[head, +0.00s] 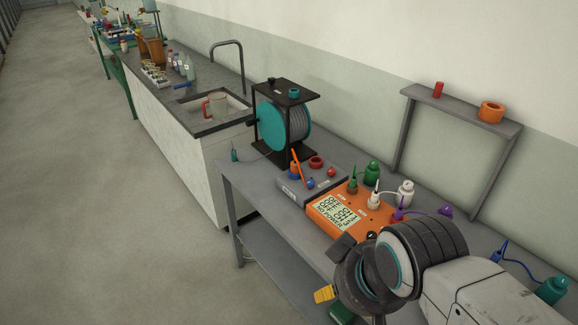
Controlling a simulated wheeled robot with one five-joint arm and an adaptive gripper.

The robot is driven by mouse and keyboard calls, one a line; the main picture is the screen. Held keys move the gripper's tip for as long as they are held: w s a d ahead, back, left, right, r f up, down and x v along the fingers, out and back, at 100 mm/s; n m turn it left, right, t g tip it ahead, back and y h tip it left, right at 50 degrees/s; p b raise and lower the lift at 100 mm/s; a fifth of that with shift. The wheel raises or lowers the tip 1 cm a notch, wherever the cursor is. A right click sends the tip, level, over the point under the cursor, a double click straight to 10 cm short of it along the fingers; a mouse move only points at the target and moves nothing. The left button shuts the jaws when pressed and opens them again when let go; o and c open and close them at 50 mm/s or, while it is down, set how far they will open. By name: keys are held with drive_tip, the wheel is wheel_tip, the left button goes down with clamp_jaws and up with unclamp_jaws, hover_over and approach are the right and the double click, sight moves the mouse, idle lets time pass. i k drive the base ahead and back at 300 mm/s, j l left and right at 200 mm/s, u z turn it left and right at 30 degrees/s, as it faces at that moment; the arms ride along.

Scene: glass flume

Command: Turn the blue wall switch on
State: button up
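No blue wall switch shows on the part of the wall in the head view. My gripper (347,278) is at the lower right, at the end of my arm and over the grey bench. It is mostly hidden by my own dark wrist, and its fingers cannot be made out clearly, so I cannot tell whether it is open or shut. No held object can be made out.
An orange meter (352,212) and several bottles stand on the grey bench (250,178) near my arm. A teal reel (271,126) stands behind. A shelf frame (462,110) stands against the wall. A sink counter (205,113) extends away. The floor (90,200) at left is clear.

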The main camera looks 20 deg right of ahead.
sight(309, 183)
drive_tip(key=i+j, duration=0.3)
drive_tip(key=i, duration=0.2)
drive_tip(key=i+j, duration=0.3)
drive_tip(key=i, duration=0.25)
drive_tip(key=i+j, duration=0.35)
drive_tip(key=i, duration=0.15)
drive_tip(key=i+j, duration=0.3)
drive_tip(key=i, duration=0.2)
drive_tip(key=i+j, duration=0.3)
drive_tip(key=i, duration=0.25)
